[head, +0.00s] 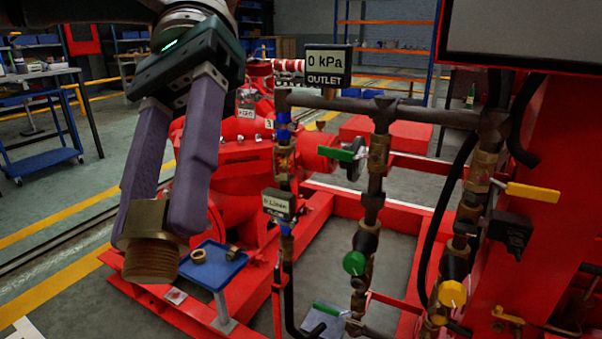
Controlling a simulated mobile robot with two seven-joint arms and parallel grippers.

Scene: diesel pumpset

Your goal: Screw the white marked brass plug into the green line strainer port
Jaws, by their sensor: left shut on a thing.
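My left gripper (155,228) comes in from the upper left and points down, shut on a large threaded brass plug (150,257). The plug hangs in the air at the lower left, thread downward; I cannot make out a white mark on it. The green line is the middle pipe with a green-handled valve (340,154) and, lower down, a round green piece (354,263) on a dark and brass fitting. Which opening is the strainer port I cannot tell. The plug is well to the left of this line and apart from it. My right gripper is not in view.
A small blue tray (228,273) on a post holds a brass ring (199,256) and a small brass fitting (233,253). Red frame rails surround the pipes. A gauge (327,66) reads 0 kPa. A yellow-marked line (452,294) and black hoses stand at right.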

